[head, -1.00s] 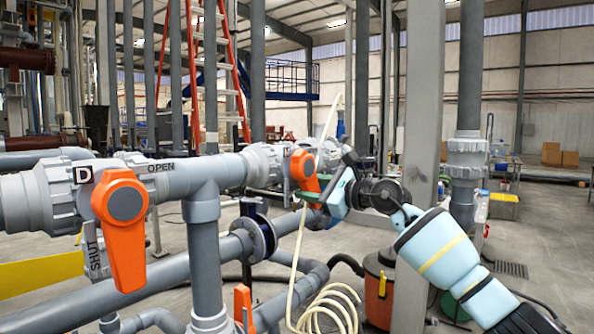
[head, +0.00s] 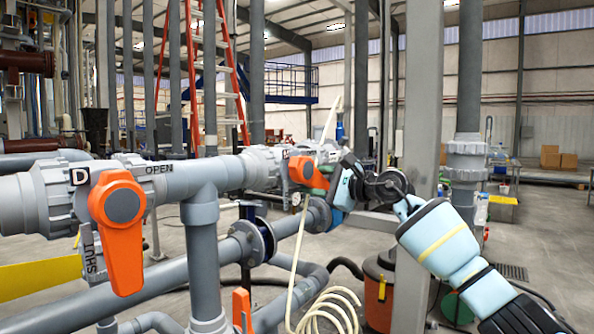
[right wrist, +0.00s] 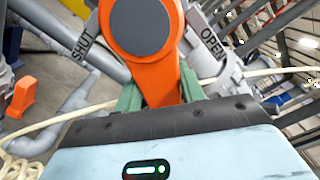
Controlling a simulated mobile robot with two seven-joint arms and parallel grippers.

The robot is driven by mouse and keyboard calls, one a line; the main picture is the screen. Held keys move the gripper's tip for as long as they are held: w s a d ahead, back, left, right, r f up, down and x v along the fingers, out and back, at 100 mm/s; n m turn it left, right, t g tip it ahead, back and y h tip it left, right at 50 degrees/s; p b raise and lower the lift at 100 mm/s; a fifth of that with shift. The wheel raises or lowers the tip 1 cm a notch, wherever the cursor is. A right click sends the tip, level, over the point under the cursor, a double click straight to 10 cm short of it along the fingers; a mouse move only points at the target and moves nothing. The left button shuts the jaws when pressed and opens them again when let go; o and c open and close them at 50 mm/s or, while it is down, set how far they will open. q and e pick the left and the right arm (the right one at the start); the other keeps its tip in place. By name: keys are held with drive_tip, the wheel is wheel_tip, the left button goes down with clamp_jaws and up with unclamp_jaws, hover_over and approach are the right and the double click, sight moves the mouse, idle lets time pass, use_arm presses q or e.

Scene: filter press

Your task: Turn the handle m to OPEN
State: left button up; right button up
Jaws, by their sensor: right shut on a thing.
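The orange handle (head: 303,172) on the farther valve is held by my right gripper (head: 322,187), whose arm comes in from the right. In the head view the handle points right and slightly down from its hub; its letter is too small to read. In the right wrist view the green fingers of the gripper (right wrist: 160,92) sit on both sides of the handle (right wrist: 162,78). There, the SHUT label (right wrist: 82,46) is left of the hub and the OPEN label (right wrist: 213,43) is right of it. My left gripper is out of view.
A nearer orange handle marked D (head: 122,235) points down, towards its SHUT label. Grey pipes (head: 203,255) run below and between the valves. A cream hose (head: 330,310) hangs and coils near my right gripper. A grey column (head: 418,150) stands behind my right arm.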

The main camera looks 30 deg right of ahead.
sight(320, 173)
drive_tip(key=r+n, duration=0.1)
drive_tip(key=d+r+n, duration=0.1)
drive_tip(key=n, duration=0.1)
drive_tip(key=shift+w+r+n, duration=0.1)
drive_tip(key=shift+r+n, duration=0.1)
drive_tip(key=shift+n, duration=0.1)
drive_tip(key=shift+r+n+p, duration=0.25)
drive_tip(key=shift+r+n, duration=0.25)
drive_tip(key=shift+n, duration=0.45)
drive_tip(key=shift+r+n+p, duration=0.25)
drive_tip(key=shift+r+n, duration=0.25)
drive_tip(key=shift+n, duration=0.45)
drive_tip(key=o, duration=1.1)
drive_tip(key=shift+a, duration=0.1)
drive_tip(key=shift+o, duration=0.2)
drive_tip(key=shift+f, duration=0.15)
drive_tip(key=shift+f, duration=0.15)
drive_tip(key=v, duration=0.7)
drive_tip(key=shift+b, duration=0.4)
